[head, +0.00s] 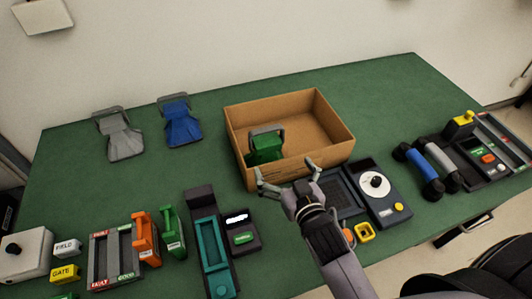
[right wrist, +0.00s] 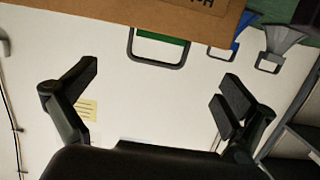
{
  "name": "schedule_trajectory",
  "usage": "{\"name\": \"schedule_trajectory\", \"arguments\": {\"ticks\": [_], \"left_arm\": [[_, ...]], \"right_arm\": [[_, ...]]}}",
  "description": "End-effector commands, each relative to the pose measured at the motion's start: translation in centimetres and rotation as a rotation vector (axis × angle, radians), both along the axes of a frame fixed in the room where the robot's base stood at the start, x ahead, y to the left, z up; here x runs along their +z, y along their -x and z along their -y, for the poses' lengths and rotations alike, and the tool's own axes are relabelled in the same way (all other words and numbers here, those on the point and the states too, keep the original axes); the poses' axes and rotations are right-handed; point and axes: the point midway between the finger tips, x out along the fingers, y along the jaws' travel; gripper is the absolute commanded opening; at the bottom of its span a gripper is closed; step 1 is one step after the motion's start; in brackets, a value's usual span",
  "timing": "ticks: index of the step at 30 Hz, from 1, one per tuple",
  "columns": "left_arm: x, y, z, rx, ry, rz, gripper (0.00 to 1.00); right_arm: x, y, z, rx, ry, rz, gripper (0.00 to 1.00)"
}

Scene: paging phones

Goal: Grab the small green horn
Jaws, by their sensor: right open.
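The small green horn (head: 264,151), with a grey loop handle, stands inside the cardboard box (head: 325,122) at its left side. In the right wrist view a green strip and the horn's dark loop handle (right wrist: 158,63) show past the box edge (right wrist: 95,17); the rest of it is hidden. My right gripper (head: 288,176) is open and empty. It is at the near side of the box, in front of and slightly right of the horn. Its spread fingers also show in the right wrist view (right wrist: 160,92), apart from the handle. My left gripper is not in view.
A grey horn (head: 123,143) and a blue horn (head: 182,130) stand at the back left. Orange (head: 145,238) and green (head: 172,230) handsets, a teal cradle (head: 214,260) and a dial panel (head: 377,188) line the near side. The green table (head: 75,170) is clear at mid left.

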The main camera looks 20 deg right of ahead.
Motion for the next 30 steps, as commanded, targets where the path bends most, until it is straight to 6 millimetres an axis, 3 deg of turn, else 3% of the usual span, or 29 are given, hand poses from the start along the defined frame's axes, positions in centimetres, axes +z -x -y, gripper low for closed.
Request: {"name": "schedule_trajectory", "arguments": {"ticks": [4,9,17,24,30], "left_arm": [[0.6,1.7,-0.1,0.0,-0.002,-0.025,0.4],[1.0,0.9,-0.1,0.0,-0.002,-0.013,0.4],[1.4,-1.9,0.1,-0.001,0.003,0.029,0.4],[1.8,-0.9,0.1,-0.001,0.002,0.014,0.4],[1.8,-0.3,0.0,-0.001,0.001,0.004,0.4]], "right_arm": [[-0.4,-3.2,-0.1,0.0,0.002,0.002,1.0],[-1.0,-5.9,-0.2,0.0,0.001,0.0,1.0],[-1.5,-7.7,-0.2,-0.001,0.001,0.0,1.0],[-2.1,-11.3,-0.4,-0.001,0.001,0.0,1.0],[-2.5,-12.7,-0.4,-0.001,0.001,-0.001,1.0]]}}
